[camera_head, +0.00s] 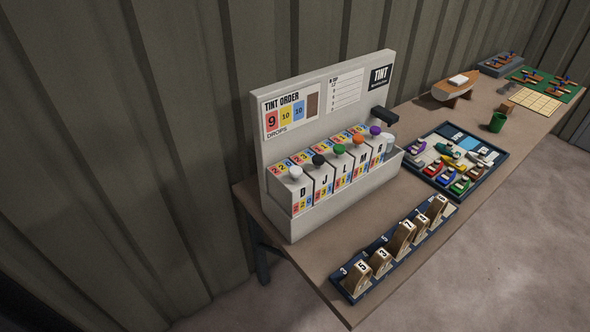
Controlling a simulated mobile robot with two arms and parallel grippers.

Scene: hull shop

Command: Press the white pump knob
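The white pump knob (295,172) tops the nearest canister, marked D, at the left end of a row in the tint dispenser (330,201). To its right follow a black knob (318,159), a green knob (340,149), an orange knob (358,139) and a purple knob (375,129). Each sits on a canister with coloured number labels. Nothing touches the white knob. Neither of my grippers is in view.
The dispenser's back panel (287,84) stands behind the knobs, near the corrugated wall. A dark arm (384,116) juts out at its right end. A rack of numbered wooden pieces (345,287) lies in front; a tray of small boats (415,182) lies to the right.

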